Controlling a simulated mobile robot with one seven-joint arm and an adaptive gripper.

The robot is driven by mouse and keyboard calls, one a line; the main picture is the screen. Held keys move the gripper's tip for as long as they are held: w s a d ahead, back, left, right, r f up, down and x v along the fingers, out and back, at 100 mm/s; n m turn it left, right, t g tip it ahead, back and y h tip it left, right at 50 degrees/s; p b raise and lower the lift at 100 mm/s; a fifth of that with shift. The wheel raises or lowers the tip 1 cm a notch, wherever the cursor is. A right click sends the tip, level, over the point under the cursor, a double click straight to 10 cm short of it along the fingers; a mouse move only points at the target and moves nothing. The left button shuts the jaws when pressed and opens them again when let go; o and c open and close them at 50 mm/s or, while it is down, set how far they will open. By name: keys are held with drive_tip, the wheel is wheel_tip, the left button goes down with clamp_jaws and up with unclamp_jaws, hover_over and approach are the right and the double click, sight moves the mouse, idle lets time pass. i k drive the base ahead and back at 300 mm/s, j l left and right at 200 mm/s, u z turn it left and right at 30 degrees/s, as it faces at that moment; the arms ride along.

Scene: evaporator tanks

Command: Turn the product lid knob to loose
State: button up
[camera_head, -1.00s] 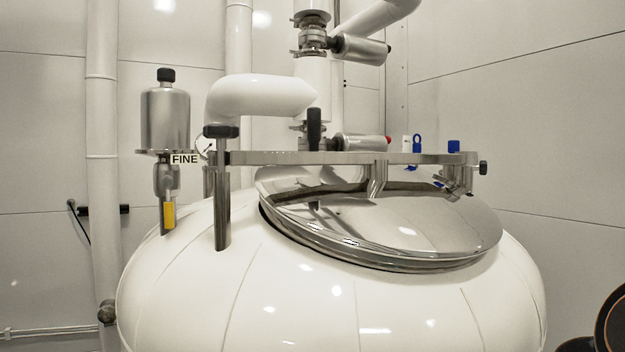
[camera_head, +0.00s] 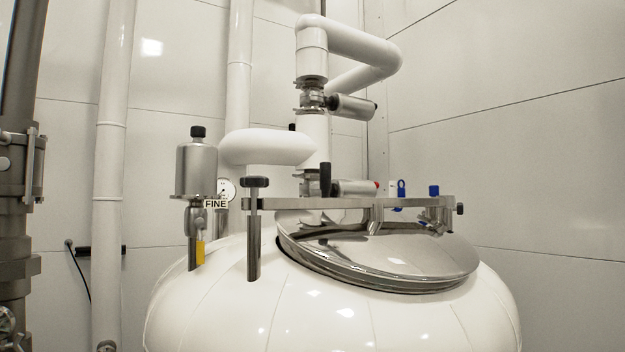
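The product lid (camera_head: 390,255) is a shiny steel dome on top of a white tank (camera_head: 300,313). It looks slightly tilted, with its rim raised above the tank opening. A flat steel bar (camera_head: 345,203) runs across above the lid. A black knob (camera_head: 254,182) sits on top of a steel post at the bar's left end. A smaller black knob (camera_head: 460,208) is at the bar's right end. A black upright handle (camera_head: 326,180) stands behind the bar. I cannot tell which knob is the product lid knob. My gripper is not in view.
White pipes (camera_head: 345,42) rise behind the tank. Dark piping (camera_head: 14,200) stands at the left edge. The right wall side looks clear.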

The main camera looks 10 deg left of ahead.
sight(254, 182)
drive_tip(key=k+u, duration=0.1)
drive_tip(key=u, duration=0.35)
drive_tip(key=k+j+u, duration=0.1)
drive_tip(key=u, duration=0.35)
